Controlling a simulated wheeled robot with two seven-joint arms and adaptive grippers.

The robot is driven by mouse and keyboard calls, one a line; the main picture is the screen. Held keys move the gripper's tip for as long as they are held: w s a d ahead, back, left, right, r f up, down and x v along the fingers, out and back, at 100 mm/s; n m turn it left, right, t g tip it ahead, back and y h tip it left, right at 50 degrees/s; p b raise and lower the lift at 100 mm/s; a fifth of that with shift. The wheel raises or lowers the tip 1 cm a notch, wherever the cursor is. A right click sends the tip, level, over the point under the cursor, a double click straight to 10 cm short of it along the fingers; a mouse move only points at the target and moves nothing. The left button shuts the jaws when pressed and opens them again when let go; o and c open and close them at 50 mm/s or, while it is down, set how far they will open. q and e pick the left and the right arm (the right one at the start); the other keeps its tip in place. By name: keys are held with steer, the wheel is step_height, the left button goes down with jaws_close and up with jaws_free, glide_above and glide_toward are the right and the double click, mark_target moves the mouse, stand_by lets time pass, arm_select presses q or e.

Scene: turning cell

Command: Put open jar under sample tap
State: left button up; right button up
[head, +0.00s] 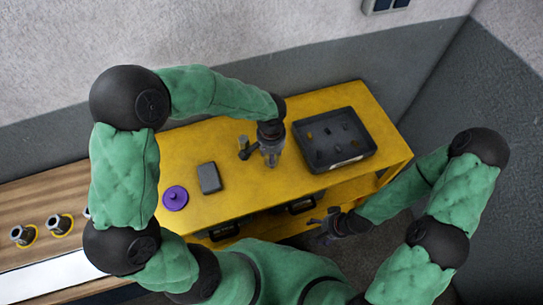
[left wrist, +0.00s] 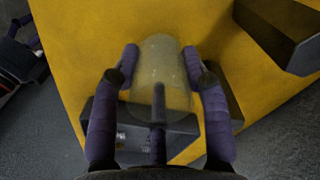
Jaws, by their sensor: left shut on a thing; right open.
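A clear, see-through jar (left wrist: 160,75) is between the purple-padded fingers of my left gripper (left wrist: 160,62) in the left wrist view, with the yellow bench behind it. In the head view my left gripper (head: 270,156) is over the middle of the bench, left of the dark tray; the jar is hard to make out there. A round purple lid with a knob (head: 175,198) lies on the bench's left part, apart from the jar. My right gripper (head: 327,222) is open and empty, low in front of the bench. I cannot pick out the sample tap for certain.
The yellow bench (head: 225,182) carries a dark grey block (head: 209,177) and a black tray (head: 368,160) with several small dark parts. A wooden surface (head: 60,194) at left holds dark fittings with yellow rings (head: 58,224). The bench's far left top is clear.

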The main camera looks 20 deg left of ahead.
arm_select(q)
steer(key=shift+f, duration=0.45)
steer(key=shift+f, duration=0.15)
steer(key=o, duration=1.1)
